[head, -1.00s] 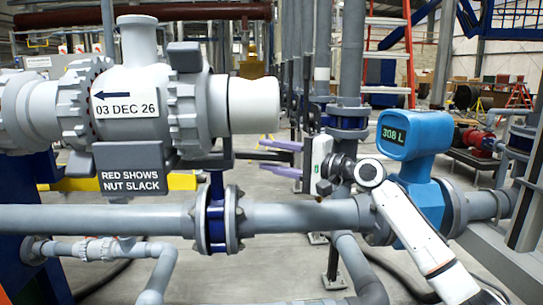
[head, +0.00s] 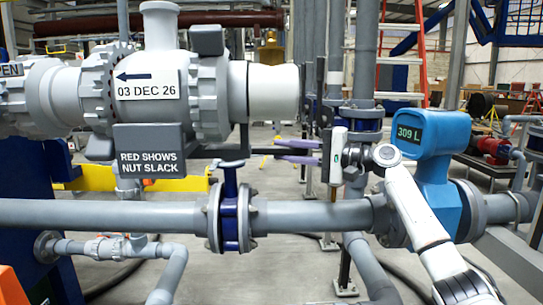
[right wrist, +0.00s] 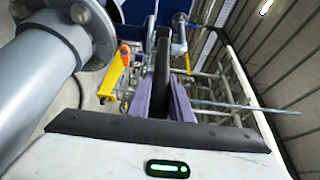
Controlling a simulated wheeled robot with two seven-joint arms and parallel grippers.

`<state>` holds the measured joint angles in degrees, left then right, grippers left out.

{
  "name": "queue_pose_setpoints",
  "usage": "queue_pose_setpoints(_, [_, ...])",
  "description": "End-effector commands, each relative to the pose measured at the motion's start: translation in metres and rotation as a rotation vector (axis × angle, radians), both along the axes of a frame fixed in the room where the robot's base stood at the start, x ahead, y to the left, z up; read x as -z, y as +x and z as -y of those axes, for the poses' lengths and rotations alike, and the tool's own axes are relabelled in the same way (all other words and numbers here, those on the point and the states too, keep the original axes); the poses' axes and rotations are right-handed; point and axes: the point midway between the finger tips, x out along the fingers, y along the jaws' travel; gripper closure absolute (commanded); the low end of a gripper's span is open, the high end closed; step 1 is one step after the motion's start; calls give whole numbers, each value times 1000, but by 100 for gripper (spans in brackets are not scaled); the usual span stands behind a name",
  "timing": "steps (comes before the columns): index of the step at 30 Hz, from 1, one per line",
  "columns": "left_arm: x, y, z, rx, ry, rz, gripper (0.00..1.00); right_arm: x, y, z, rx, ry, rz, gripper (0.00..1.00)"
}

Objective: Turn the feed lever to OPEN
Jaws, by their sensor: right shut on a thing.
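The blue feed valve (head: 230,208) sits in the grey horizontal pipe. In the right wrist view the black bar (right wrist: 162,60) runs between the purple fingers (right wrist: 167,88). At the head view's left edge a cut-off label (head: 10,70) shows "PEN". My left gripper is not in view.
A grey body with a date label (head: 150,86) and the "RED SHOWS NUT SLACK" sign (head: 149,163) stand above the pipe (head: 110,214). A blue meter (head: 432,134) reading 309 L is close to my right arm.

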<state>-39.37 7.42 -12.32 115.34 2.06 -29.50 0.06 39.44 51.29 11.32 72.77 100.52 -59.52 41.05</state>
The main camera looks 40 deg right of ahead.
Motion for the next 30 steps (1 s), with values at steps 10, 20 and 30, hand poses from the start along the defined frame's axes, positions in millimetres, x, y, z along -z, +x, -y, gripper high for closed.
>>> queue_pose_setpoints(10, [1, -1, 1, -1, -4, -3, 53, 1, -1, 1, -2, -4, 0, 73])
queue_pose_setpoints(20, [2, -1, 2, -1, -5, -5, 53, 0, 0, 0, -3, -2, 1, 62])
queue_pose_setpoints(30, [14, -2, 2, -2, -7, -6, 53, 4, -39, 21, 0, -3, -2, 62])
